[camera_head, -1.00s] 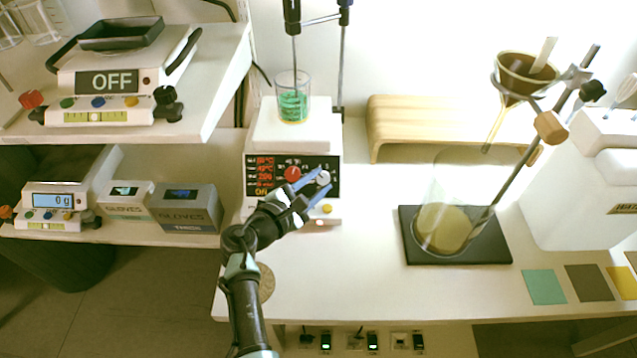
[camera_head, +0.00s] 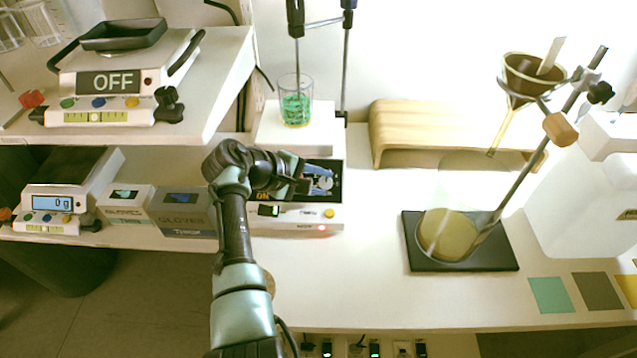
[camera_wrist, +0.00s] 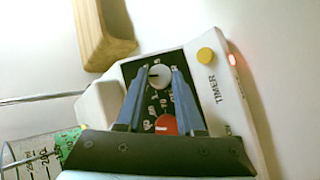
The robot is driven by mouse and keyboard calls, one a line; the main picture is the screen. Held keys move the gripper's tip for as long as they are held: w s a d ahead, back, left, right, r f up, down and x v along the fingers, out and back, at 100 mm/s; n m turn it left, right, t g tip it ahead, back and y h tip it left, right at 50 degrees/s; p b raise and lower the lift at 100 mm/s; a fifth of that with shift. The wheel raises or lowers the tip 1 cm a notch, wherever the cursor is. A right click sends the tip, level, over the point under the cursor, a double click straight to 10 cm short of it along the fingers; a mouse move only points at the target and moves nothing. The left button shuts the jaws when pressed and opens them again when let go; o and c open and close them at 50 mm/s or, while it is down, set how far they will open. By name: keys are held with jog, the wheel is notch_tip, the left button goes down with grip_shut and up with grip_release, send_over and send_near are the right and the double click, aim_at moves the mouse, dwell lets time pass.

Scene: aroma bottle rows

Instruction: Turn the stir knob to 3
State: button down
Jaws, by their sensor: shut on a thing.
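The stirrer hotplate (camera_head: 270,135) stands in the middle of the bench with its dark control panel facing front. In the wrist view, a grey-white knob (camera_wrist: 159,74) with a dark pointer line sits between the blue fingertips of my gripper (camera_wrist: 160,73). The fingers are closed around this knob. A red knob (camera_wrist: 166,126) lies nearer my palm, between the fingers and free of them. In the head view my gripper (camera_head: 319,182) covers most of the panel, so both knobs and most of the display are hidden. I cannot read the knob's setting.
A beaker with green contents (camera_head: 295,105) stands on the hotplate, below a stirrer rod and stand. A wooden riser (camera_head: 430,125) is behind right. A flask of yellow liquid (camera_head: 447,232) stands on a black pad.

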jog(key=shift+d+m+g+y, duration=0.1)
jog(key=shift+m+g+y, duration=0.4)
jog(key=shift+m, duration=0.4)
jog(key=c, duration=0.5)
grip_release()
jog(key=shift+r, duration=0.1)
jog(key=p+v, duration=0.2)
jog(key=v, duration=1.1)
jog(key=shift+w, duration=0.1)
jog(key=shift+w, duration=0.1)
